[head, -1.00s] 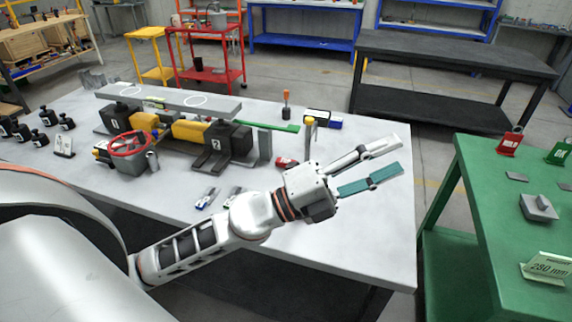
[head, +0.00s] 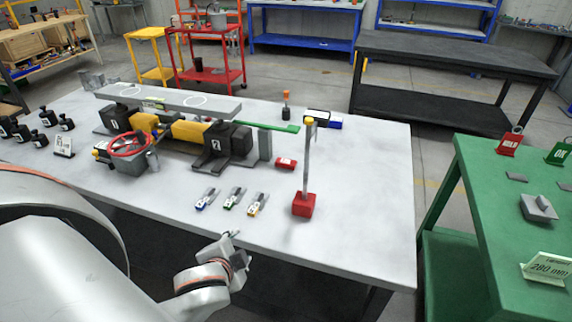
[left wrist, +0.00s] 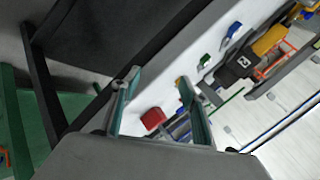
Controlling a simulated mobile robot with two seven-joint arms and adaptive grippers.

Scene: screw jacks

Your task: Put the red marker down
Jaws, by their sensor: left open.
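No pen-like red marker shows clearly. A red block with an upright grey post and yellow top (head: 304,204) stands on the grey table (head: 365,220). A small flat red piece (head: 285,163) lies behind it. My left gripper (head: 236,242) is at the table's front edge, in front of the small coloured pieces and left of the post. In the left wrist view its teal-lined fingers (left wrist: 160,90) are spread apart with nothing held. A red block (left wrist: 152,118) shows beyond them, apart from the fingers; I cannot tell which red thing it is. My right gripper is not in view.
Small blue (head: 208,199), green (head: 233,198) and yellow (head: 257,204) tagged pieces lie in a row. Behind them stand the jacks with a grey beam (head: 170,98) and a red handwheel (head: 130,144). The table's right part is clear. A green table (head: 480,240) stands at the right.

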